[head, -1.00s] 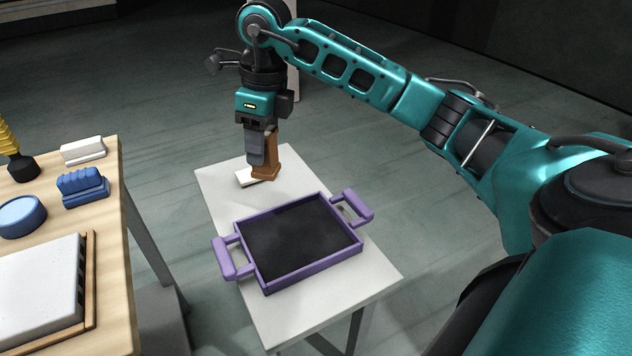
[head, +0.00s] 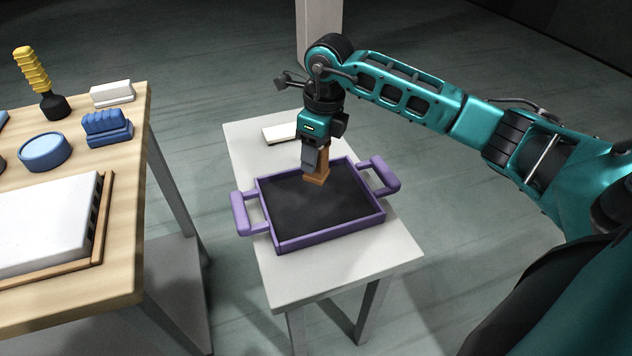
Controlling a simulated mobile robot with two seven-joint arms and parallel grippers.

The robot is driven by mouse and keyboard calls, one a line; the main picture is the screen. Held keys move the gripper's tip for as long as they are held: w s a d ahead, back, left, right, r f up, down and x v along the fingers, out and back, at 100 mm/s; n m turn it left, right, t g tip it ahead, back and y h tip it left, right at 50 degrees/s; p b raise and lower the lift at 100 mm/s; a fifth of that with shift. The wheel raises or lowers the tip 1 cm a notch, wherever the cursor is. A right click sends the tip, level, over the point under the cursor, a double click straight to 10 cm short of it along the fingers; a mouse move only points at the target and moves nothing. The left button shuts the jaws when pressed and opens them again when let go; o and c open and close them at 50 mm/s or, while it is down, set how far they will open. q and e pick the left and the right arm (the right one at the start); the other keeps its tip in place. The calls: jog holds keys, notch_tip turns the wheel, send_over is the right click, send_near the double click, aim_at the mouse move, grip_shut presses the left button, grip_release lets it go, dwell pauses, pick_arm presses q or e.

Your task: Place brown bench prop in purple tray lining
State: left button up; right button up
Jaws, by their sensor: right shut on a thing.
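The brown bench prop (head: 320,168) is upright in my right gripper (head: 314,160), which is shut on it. The prop is over the back part of the purple tray (head: 330,237). Its foot appears at or just above the dark lining (head: 315,210); I cannot tell whether it touches. The tray has a purple rim and a handle at each side, and its lining is otherwise bare. The gripper's fingers hide part of the prop's left side. My left gripper is not in view.
The tray stands on a small white table (head: 300,287); a flat white piece (head: 281,134) lies behind it. The wooden bench (head: 130,250) at left holds a blue block (head: 107,130), a blue round tub (head: 44,152), a white block (head: 112,94), a yellow-handled tool (head: 32,70) and a white slab (head: 45,225).

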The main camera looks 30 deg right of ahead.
aim_at(316, 176)
jog(key=shift+f+b, duration=0.6)
jog(key=shift+f, duration=3)
jog(key=shift+f, duration=0.1)
jog(key=o, duration=1.1)
jog(key=shift+r, duration=0.35)
jog(key=r+p, duration=0.1)
jog(key=r, duration=0.2)
jog(key=s+r+p, duration=0.1)
jog(key=r, duration=0.7)
jog(key=shift+s+d+r+p, duration=0.15)
jog(key=shift+d+r+p, duration=0.1)
jog(key=shift+d+p, duration=0.15)
